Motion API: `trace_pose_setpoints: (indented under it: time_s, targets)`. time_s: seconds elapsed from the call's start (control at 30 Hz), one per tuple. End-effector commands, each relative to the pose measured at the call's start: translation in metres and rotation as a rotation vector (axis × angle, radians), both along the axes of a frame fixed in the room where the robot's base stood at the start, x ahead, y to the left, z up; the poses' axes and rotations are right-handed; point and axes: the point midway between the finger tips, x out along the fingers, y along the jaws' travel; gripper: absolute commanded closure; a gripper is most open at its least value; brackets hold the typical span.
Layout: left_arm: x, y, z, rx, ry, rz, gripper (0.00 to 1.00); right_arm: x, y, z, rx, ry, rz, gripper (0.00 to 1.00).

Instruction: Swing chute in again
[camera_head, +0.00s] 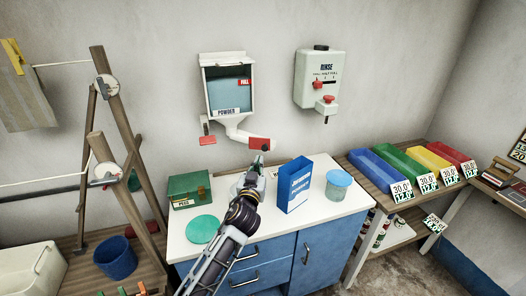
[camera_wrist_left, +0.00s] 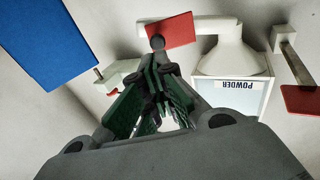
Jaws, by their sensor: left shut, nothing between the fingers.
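The powder dispenser (camera_head: 229,92) hangs on the back wall, with a blue-grey fill behind its front. Its white chute (camera_head: 236,130) curves from below the box out to the right and ends in a red tab (camera_head: 260,144). My left gripper (camera_head: 258,160) is shut and empty, just below that red tab. In the left wrist view the closed fingertips (camera_wrist_left: 157,43) overlap the edge of the red tab (camera_wrist_left: 172,31); I cannot tell whether they touch. The white chute (camera_wrist_left: 208,24) runs right from the tab to the funnel under the box. My right gripper is not in view.
Below are the white counter (camera_head: 262,222), a green box (camera_head: 189,190), a green disc (camera_head: 202,229), a blue powder carton (camera_head: 295,185) and a lidded jar (camera_head: 338,186). A rinse dispenser (camera_head: 319,79) hangs right. Another red paddle (camera_head: 207,140) is left of the chute.

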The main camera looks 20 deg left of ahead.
Motion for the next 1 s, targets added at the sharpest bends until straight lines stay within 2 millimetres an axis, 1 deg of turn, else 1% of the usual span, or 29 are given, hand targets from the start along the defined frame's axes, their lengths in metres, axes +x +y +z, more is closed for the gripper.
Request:
trace_pose_setpoints:
  time_s: [0.3, 0.8, 1.0]
  targets:
    - [0.028, 0.003, 0.003, 0.0, 0.0, 0.0, 1.0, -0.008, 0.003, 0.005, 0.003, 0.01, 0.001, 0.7]
    - [0.071, 0.008, 0.006, 0.0, -0.001, -0.001, 1.0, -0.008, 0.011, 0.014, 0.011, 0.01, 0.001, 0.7]
    - [0.082, 0.009, 0.006, -0.001, 0.0, 0.0, 1.0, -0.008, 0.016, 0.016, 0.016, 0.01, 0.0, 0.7]
